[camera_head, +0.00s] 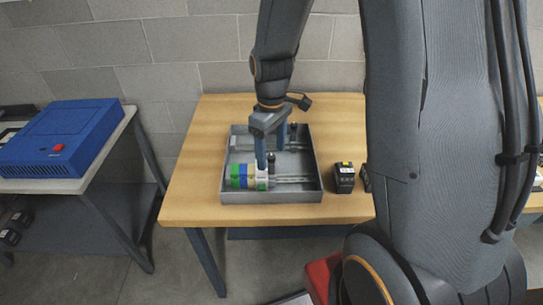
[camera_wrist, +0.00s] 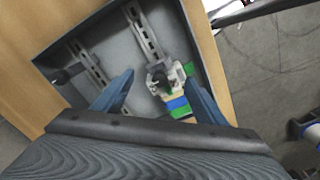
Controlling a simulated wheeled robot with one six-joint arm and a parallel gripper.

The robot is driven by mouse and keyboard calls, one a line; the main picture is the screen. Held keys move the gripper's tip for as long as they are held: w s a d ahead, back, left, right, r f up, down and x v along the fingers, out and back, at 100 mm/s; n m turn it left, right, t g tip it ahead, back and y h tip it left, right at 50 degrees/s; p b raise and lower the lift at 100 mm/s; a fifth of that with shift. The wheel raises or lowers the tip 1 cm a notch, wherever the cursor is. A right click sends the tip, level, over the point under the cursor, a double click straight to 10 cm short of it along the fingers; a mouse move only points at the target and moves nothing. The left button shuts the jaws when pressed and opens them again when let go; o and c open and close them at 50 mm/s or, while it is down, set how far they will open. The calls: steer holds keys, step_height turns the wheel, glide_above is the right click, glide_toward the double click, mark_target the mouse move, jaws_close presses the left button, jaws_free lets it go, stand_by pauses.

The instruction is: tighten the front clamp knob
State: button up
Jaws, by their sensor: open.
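The front clamp knob (camera_head: 272,163) is a small dark upright knob in the grey tray (camera_head: 312,190), beside blue, green and white bands (camera_head: 240,176). In the wrist view the front clamp knob (camera_wrist: 158,80) shows between my fingertips. My gripper (camera_head: 271,158) has two blue fingers, points down over the tray and is open. In the wrist view my gripper (camera_wrist: 161,80) has a finger on each side of the knob, with gaps. I cannot tell whether the tips are down at knob height. A second, rear knob (camera_head: 293,128) stands behind.
The tray holds two slotted metal rails (camera_head: 295,179) and rests on a wooden table (camera_head: 195,170). A black block (camera_head: 344,178) stands right of the tray. A blue box (camera_head: 62,138) with a red button sits on a separate bench at the left. The table's left side is clear.

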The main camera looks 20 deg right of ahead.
steer(key=c, duration=1.5)
steer(key=shift+w+a, duration=0.1)
steer(key=shift+a, duration=0.1)
steer(key=m+p, duration=0.2)
steer(key=m, duration=0.2)
steer(key=shift+r, duration=0.1)
steer(key=m+p, duration=0.1)
steer(key=m, duration=0.4)
steer(key=m+p, duration=0.2)
steer(key=m, duration=0.5)
steer(key=o, duration=0.4)
steer(key=shift+m, duration=0.5)
steer(key=shift+c, duration=0.2)
steer(key=o, duration=1.1)
